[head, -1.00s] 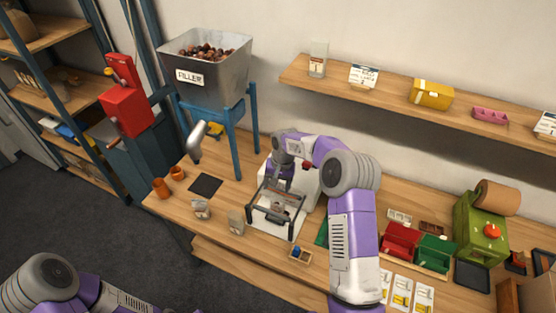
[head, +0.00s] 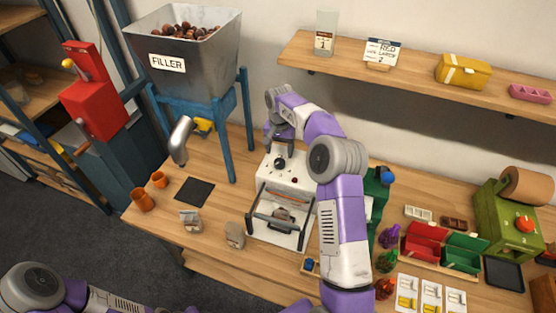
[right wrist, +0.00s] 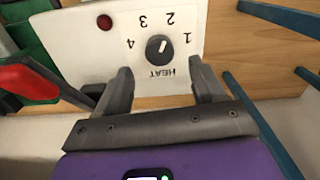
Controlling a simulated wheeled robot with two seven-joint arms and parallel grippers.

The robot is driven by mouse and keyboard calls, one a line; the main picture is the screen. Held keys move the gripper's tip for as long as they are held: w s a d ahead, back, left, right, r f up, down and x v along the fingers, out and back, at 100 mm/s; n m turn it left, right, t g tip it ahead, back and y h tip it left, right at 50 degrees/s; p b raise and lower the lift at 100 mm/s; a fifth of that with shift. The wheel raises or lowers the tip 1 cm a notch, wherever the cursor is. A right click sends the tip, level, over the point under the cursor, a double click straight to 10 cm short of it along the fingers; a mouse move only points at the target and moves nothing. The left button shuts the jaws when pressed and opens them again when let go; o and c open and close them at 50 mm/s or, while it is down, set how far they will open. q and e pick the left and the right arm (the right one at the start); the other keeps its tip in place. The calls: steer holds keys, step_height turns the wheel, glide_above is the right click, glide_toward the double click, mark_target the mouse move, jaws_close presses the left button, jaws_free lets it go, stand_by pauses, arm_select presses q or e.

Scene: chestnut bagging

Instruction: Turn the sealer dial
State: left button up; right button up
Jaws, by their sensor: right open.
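The sealer (head: 262,228) is a white machine on the bench, with a dark-handled frame at its front. Its dark round dial (head: 280,162) sits on the rear panel. In the right wrist view the dial (right wrist: 158,48) has numbers 1 to 4 and HEAT around it, upside down. Its light pointer mark seems to point up and right, towards the 1 and 2 side. My right gripper (right wrist: 160,72) is open, its fingers to either side of and just short of the dial, seemingly not touching it. In the head view it (head: 281,141) is just behind the dial. My left gripper is out of view.
A red lamp (right wrist: 104,22) is beside the dial. A small bag (head: 235,235) and another (head: 190,221) stand left of the sealer. The filler (head: 185,60) stands behind on blue legs. Red (head: 424,243) and green (head: 464,253) bins are to the right.

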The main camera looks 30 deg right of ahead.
mark_target(279, 161)
steer(key=shift+f, duration=2.65)
steer(key=c, duration=1.1)
steer(key=shift+o, duration=0.2)
steer(key=shift+n, duration=0.4)
steer(key=shift+n+p, duration=0.3)
steer(key=shift+n, duration=0.3)
steer(key=n+p, duration=0.1)
steer(key=n, duration=0.1)
steer(key=shift+n, duration=0.3)
steer(key=n+p, duration=0.1)
steer(key=n, duration=0.4)
steer(key=shift+n, duration=0.3)
